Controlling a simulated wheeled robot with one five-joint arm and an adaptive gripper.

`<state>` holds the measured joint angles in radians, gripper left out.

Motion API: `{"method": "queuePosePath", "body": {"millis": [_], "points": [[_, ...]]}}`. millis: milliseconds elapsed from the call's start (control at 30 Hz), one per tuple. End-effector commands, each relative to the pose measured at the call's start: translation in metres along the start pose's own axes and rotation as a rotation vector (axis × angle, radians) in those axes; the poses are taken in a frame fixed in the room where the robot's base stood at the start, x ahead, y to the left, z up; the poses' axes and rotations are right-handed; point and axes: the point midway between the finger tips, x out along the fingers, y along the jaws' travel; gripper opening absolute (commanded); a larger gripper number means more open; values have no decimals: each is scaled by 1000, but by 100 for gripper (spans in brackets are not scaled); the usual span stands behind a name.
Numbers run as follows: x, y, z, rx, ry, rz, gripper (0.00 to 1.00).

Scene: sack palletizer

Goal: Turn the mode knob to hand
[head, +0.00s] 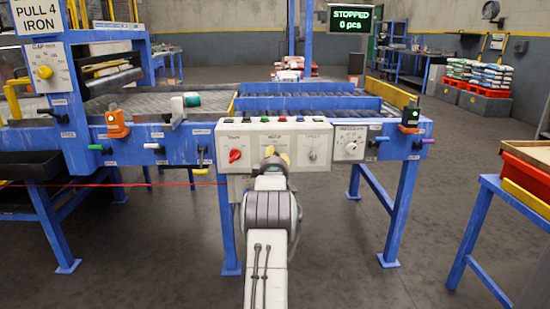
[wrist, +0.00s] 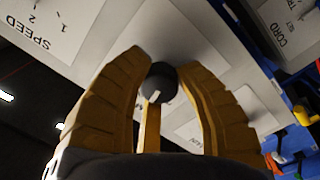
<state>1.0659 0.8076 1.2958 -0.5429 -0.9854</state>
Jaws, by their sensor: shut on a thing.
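The white control panel (head: 255,170) is on the front of the blue machine. It has a red knob (head: 235,155) at its left, a grey knob (head: 312,155) at its right, and a middle dial mostly hidden behind my gripper (head: 277,157). In the wrist view, the yellow fingers of my gripper (wrist: 163,75) are closed around a dark round knob (wrist: 161,82) on the white panel face. This knob is at the middle dial. A plate reading SPEED (wrist: 42,28) shows at the left.
Several coloured buttons (head: 281,119) line the panel's top. Another dial plate (head: 349,143) is to its right. Orange-based devices (head: 117,128) and small coloured handles (head: 154,146) sit along the blue beam. A blue table (head: 500,190) with a red tray stands at the right.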

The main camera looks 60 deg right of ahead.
Motion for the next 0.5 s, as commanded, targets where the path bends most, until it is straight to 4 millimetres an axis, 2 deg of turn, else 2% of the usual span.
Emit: {"method": "queuePosePath", "body": {"millis": [200, 500], "points": [[0, -1, -4, -162, 11, 9, 0], [0, -1, -5, -201, 13, 11, 0]]}}
